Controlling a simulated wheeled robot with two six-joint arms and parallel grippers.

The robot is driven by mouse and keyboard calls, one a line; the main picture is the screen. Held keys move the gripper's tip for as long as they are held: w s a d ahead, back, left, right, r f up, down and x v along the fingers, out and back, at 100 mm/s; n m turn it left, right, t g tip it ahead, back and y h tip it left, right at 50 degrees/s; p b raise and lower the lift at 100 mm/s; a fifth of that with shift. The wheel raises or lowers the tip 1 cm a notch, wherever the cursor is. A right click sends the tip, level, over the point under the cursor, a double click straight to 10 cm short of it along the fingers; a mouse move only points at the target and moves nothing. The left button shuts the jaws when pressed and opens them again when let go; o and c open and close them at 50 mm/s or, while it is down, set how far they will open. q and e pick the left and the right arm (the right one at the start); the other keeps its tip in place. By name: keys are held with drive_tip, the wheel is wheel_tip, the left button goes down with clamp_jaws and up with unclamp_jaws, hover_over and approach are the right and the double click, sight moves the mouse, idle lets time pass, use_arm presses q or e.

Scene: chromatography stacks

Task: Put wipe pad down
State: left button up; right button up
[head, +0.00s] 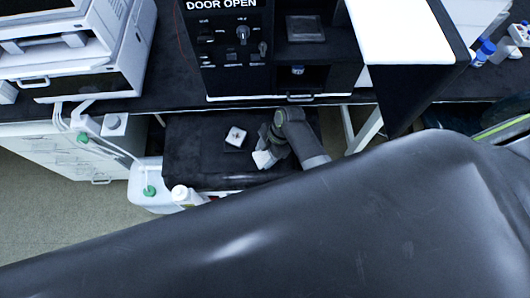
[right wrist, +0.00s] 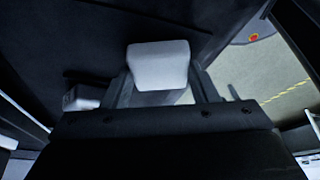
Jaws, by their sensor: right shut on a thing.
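My right gripper (head: 267,148) is shut on a white wipe pad (head: 262,159), over the dark shelf surface (head: 195,160) below the bench. In the right wrist view the wipe pad (right wrist: 158,64) sits between the two fingers (right wrist: 163,90). I cannot tell whether the pad touches the surface. A second white block with a small brown mark on top (head: 235,136) stands on a dark base to the left of the gripper. A pale block (right wrist: 82,97) also shows left of the fingers in the wrist view. My left gripper is not in view.
A white jug with a green cap (head: 150,196) and a white bottle (head: 183,196) stand at the shelf's left front. The instrument with "DOOR OPEN" (head: 232,50) rises behind. The dark surface left of the block is clear. A large dark shape hides the lower foreground.

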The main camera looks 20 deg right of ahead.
drive_tip(key=shift+f, duration=0.1)
drive_tip(key=o, duration=0.9)
drive_tip(key=shift+r, duration=0.25)
drive_tip(key=v, duration=1.1)
drive_tip(key=shift+d+r, duration=0.15)
drive_tip(key=shift+r, duration=0.25)
